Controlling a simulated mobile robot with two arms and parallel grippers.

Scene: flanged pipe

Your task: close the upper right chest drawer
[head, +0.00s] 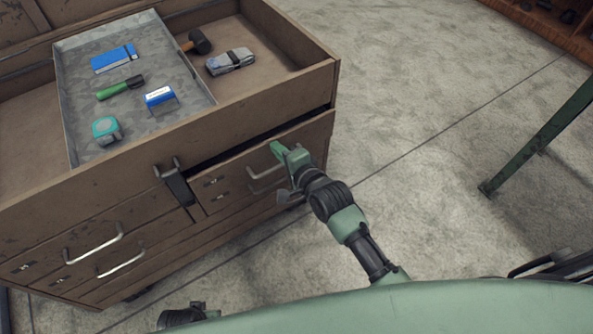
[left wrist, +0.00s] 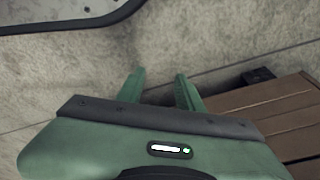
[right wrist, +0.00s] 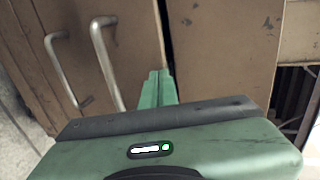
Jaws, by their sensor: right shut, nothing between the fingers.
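The upper right drawer (head: 236,178) of the brown chest stands slightly pulled out, with a dark gap along its top edge. Its metal handle (head: 262,182) is on the front. My right gripper (head: 277,149) is shut and empty, with its fingertips at the upper part of this drawer front, near the handle; whether they touch is unclear. The right wrist view shows the closed fingers (right wrist: 158,84) beside the drawer front (right wrist: 137,38) and its handle (right wrist: 103,58). My left gripper (left wrist: 160,85) is open and empty, low over the floor near brown wood.
The chest top (head: 288,104) is an open box. A grey tray (head: 80,60) there holds a blue notebook, a tape measure and other small items; a mallet (head: 198,42) lies beside it. Other drawers with handles (head: 93,245) are at left.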

